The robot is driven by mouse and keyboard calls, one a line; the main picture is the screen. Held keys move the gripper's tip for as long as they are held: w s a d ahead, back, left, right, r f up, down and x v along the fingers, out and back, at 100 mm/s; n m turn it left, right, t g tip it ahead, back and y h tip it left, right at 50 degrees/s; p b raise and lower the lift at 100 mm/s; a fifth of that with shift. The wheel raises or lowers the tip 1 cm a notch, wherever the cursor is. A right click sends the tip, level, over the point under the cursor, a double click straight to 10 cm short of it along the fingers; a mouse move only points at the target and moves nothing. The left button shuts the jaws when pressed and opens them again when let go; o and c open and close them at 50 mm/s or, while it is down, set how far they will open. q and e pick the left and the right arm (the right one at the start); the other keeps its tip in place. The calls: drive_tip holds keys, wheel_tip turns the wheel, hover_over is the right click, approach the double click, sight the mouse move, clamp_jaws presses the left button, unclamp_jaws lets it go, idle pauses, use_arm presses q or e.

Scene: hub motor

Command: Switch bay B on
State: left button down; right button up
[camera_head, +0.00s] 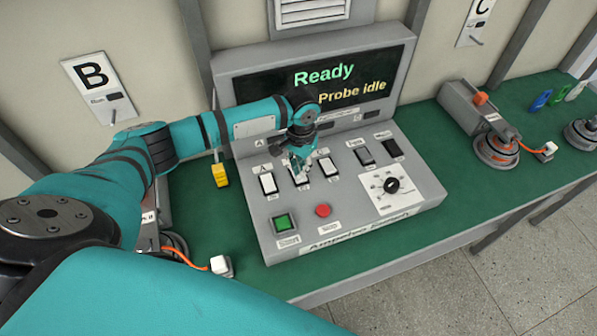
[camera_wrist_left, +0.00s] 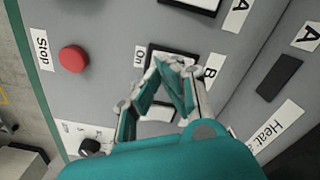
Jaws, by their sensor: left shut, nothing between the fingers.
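The bay B switch (camera_head: 302,181) is a white rocker in a dark frame, in the middle of the three white rockers on the grey console (camera_head: 340,230). My left gripper (camera_head: 299,172) is shut and empty, fingertips pointing down over this rocker. In the left wrist view the fingertips (camera_wrist_left: 172,67) overlap the rocker (camera_wrist_left: 158,113), beside the labels "B" (camera_wrist_left: 212,72) and "On" (camera_wrist_left: 138,57). They hide much of it, so I cannot tell whether they touch it or which way it is tilted. My right gripper is not in view.
Rocker A (camera_head: 268,184) is left of the fingers and another white rocker (camera_head: 328,166) is right. A green button (camera_head: 282,223), red Stop button (camera_head: 322,210) and dial (camera_head: 392,185) are nearby. The screen (camera_head: 320,80) reads "Ready" and "Probe idle".

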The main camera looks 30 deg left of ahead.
sight(300, 177)
use_arm(q)
drive_tip(key=shift+f, duration=0.55)
idle(0.4)
drive_tip(key=shift+f+b, duration=0.5)
drive_tip(key=shift+f, duration=0.25)
drive_tip(key=shift+r, duration=0.1)
wheel_tip(300, 177, up, 7)
drive_tip(key=p, duration=0.8)
idle(0.3)
idle(0.4)
